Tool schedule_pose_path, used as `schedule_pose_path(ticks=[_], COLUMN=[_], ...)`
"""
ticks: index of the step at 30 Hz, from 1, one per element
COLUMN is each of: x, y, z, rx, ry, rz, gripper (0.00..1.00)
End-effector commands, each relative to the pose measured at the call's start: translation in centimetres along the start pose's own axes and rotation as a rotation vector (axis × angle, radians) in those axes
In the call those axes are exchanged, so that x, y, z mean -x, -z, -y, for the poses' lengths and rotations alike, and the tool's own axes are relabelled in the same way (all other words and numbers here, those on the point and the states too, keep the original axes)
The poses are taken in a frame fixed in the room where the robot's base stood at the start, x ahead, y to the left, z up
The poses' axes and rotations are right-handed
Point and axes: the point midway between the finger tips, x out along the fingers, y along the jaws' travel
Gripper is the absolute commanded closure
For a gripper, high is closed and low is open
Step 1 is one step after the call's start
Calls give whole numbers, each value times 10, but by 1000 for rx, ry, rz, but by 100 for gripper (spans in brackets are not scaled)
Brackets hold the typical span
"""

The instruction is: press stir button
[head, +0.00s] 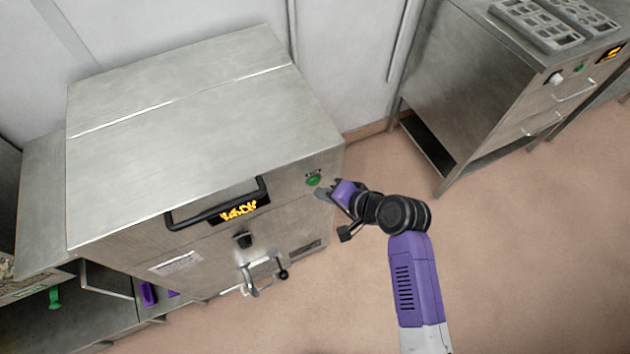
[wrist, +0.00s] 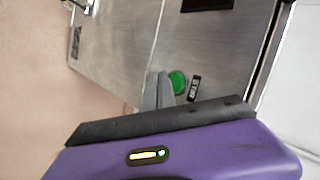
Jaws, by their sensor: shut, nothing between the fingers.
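A green round button (head: 314,180) sits on the front face of the steel machine (head: 190,100), near its right edge, with a small dark label above it. The button also shows in the wrist view (wrist: 178,82), with a dark label (wrist: 194,88) beside it. My gripper (head: 322,194) is shut and empty. Its fingertips are just below the button in the head view. In the wrist view the grey fingers (wrist: 158,92) appear right beside the button. I cannot tell whether they touch it.
The machine front carries a black handle (head: 216,204), an orange-lit display (head: 240,210), a black knob (head: 243,240) and a metal tap (head: 262,275). Another steel unit (head: 470,90) with grey moulds (head: 537,24) stands at the upper right. Open floor (head: 520,260) lies to the right.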

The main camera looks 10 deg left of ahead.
Motion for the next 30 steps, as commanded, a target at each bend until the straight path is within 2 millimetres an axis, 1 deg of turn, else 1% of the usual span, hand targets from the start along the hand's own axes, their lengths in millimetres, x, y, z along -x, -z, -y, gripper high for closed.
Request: schedule_pose_path(ticks=[11,21,30], x=[0,-6,-6], y=[0,5,4], z=[0,5,5], rx=[0,0,0], ry=[0,0,0], rz=[0,0,0], gripper=[100,100,100])
